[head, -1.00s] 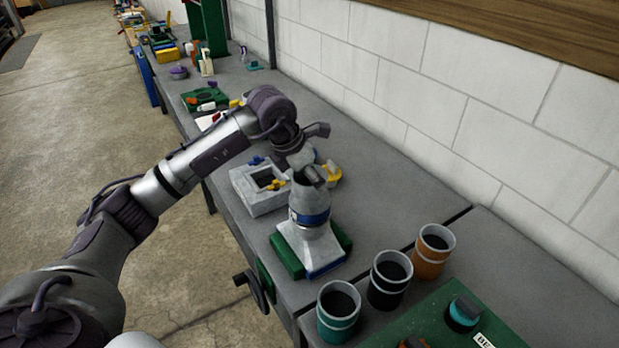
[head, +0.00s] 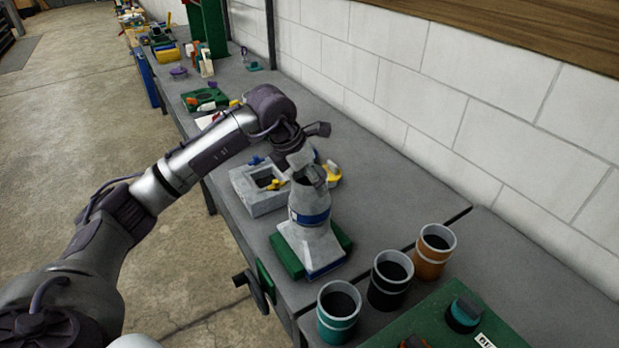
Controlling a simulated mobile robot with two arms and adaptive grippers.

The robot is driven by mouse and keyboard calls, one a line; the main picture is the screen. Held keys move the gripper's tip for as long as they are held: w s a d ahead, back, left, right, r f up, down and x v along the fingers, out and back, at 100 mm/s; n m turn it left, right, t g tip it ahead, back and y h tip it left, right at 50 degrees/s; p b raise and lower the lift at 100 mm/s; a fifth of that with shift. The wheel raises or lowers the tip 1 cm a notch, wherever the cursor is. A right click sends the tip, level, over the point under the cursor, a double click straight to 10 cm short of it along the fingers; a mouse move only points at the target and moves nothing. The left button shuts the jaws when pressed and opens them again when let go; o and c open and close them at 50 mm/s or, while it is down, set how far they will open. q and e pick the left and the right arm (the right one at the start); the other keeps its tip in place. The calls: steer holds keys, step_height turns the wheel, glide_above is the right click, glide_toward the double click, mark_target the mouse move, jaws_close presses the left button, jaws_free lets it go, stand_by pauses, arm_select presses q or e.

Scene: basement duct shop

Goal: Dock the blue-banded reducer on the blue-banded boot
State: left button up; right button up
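The blue-banded reducer (head: 308,202) is a grey round piece with a blue band, upright or nearly so. It sits at the top of the grey flared boot (head: 308,247), which has a blue strip along its lower front edge. Whether the reducer is fully seated cannot be told. The boot stands on a green base (head: 286,256) at the bench's front edge. My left gripper (head: 309,176) is at the reducer's upper rim and appears shut on it; the arm and rim partly hide the fingertips. My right gripper is not in view.
A grey box with a square opening (head: 262,205) stands just behind the boot, with yellow pieces near it. Teal (head: 338,322), black (head: 388,290) and orange (head: 432,258) banded cups stand in front to the right. The bench toward the wall is clear.

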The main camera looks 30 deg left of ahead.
arm_select(q)
steer(key=shift+f+b, duration=0.55)
steer(key=shift+f, duration=0.05)
steer(key=o, duration=1.5)
steer(key=shift+r, duration=0.1)
steer(key=shift+s+a+r+p, duration=0.15)
steer(key=shift+r+p, duration=0.3)
steer(key=shift+r, duration=0.15)
steer(key=shift+p+v, duration=1.1)
steer(key=shift+v, duration=1.3)
steer(key=p+v, duration=0.2)
steer(key=v, duration=0.3)
steer(key=shift+s, duration=0.1)
